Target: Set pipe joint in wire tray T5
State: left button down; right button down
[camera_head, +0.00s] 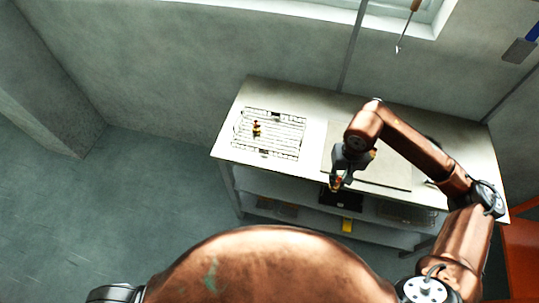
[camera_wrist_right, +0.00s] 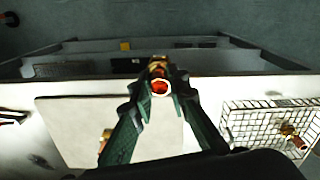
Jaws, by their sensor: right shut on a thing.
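My right gripper (camera_head: 336,182) is shut on a brass pipe joint with a red opening (camera_wrist_right: 159,80), held above the bench's front edge. The joint's open end faces the right wrist camera between the green fingers. A wire tray (camera_head: 282,141) lies on the left part of the bench; it also shows at the right of the wrist view (camera_wrist_right: 248,124). Another brass and red pipe joint (camera_head: 256,128) is in the tray (camera_wrist_right: 292,135). I cannot read a label on the tray. The held joint is apart from the tray. My left gripper is out of view.
A flat grey board (camera_head: 396,174) lies on the bench, right of the tray. Another brass piece (camera_wrist_right: 104,138) is on the board, partly behind a finger. The bench (camera_head: 315,125) has a clear strip between tray and board. Shelves below hold a yellow item (camera_head: 347,225).

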aim_at(284, 137)
jog(key=k, duration=0.4)
jog(key=z, duration=1.2)
jog(key=i, duration=0.95)
jog(key=u, duration=2.4)
jog(key=i, duration=0.5)
